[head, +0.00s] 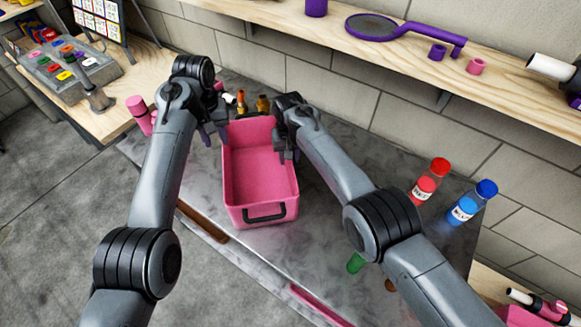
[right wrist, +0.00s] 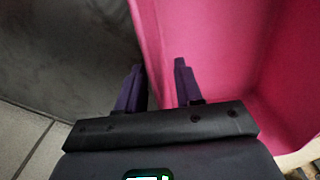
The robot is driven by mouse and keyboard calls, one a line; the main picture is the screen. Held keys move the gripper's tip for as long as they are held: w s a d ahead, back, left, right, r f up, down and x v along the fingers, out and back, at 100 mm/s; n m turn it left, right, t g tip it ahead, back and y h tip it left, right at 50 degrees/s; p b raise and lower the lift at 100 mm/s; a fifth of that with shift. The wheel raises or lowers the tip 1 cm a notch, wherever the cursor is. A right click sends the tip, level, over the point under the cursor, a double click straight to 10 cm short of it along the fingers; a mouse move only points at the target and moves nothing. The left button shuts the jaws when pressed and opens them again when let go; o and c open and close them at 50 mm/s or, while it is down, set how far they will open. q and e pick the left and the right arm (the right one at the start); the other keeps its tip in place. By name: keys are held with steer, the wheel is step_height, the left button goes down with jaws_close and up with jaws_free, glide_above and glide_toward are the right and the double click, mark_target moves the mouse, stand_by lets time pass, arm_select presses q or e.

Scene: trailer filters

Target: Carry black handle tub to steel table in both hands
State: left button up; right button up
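The pink tub (head: 260,165), empty, with a black handle (head: 264,213) on its near end, stands upright on the grey table top (head: 330,235). My left gripper (head: 213,134) is at the tub's far left corner, fingers apart and pointing down; whether it touches the wall is unclear. My right gripper (head: 286,152) is at the right wall. In the right wrist view, the right gripper (right wrist: 158,85) has its fingers spread, one outside and one inside the tub wall (right wrist: 150,35), with a visible gap.
A red-capped bottle (head: 430,180) and a blue-capped bottle (head: 472,203) stand on the right. Small orange items (head: 262,103) stand behind the tub. A wooden shelf (head: 300,28) runs along the wall above. A wooden bench (head: 110,110) is at the left.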

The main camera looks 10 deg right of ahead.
step_height(320, 180, up, 11)
steer(key=shift+r, duration=0.1)
stand_by(0.4)
arm_select(q)
steer(key=shift+r, duration=0.1)
arm_select(e)
steer(key=shift+r, duration=0.1)
